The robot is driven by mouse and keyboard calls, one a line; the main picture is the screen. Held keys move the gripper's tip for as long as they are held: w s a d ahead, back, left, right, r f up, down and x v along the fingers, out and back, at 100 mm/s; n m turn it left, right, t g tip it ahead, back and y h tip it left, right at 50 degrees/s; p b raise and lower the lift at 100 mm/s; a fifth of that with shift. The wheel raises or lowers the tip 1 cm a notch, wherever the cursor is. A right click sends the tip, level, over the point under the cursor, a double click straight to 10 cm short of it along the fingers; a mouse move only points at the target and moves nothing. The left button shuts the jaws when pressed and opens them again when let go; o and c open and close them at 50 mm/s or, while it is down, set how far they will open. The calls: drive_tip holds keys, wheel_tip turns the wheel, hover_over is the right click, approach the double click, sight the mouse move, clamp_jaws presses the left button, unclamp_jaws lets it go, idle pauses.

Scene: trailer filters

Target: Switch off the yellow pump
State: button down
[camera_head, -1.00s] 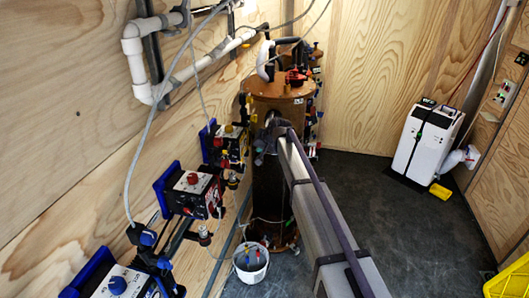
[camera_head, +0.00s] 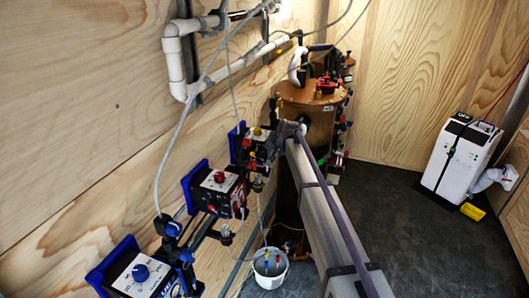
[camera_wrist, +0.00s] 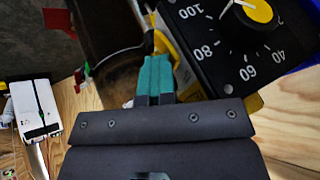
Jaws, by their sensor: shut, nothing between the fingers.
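The yellow pump (camera_head: 259,134) is the farthest of the pumps along the left wall, a dark box with a yellow knob on top. In the wrist view its black dial face (camera_wrist: 225,50) fills the upper right, with white numbers and a yellow knob (camera_wrist: 257,10) cut by the top edge. My gripper (camera_wrist: 157,60) is shut and empty, its teal fingertips beside the box's yellow-edged side, below and left of the knob. I cannot tell whether they touch. In the head view my arm's end (camera_head: 288,130) is just right of the pump; the fingers are hidden.
A brown cylindrical tank (camera_head: 310,95) stands behind my arm. A white bucket (camera_head: 270,268) is below.

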drive_tip(key=shift+a+r+p, duration=0.15)
drive_tip(key=shift+r+p, duration=0.6)
drive_tip(key=shift+p, duration=0.05)
drive_tip(key=d+p+v, duration=0.2)
drive_tip(key=p+v, duration=0.7)
drive_tip(key=v, duration=0.3)
drive_tip(key=shift+f, duration=0.25)
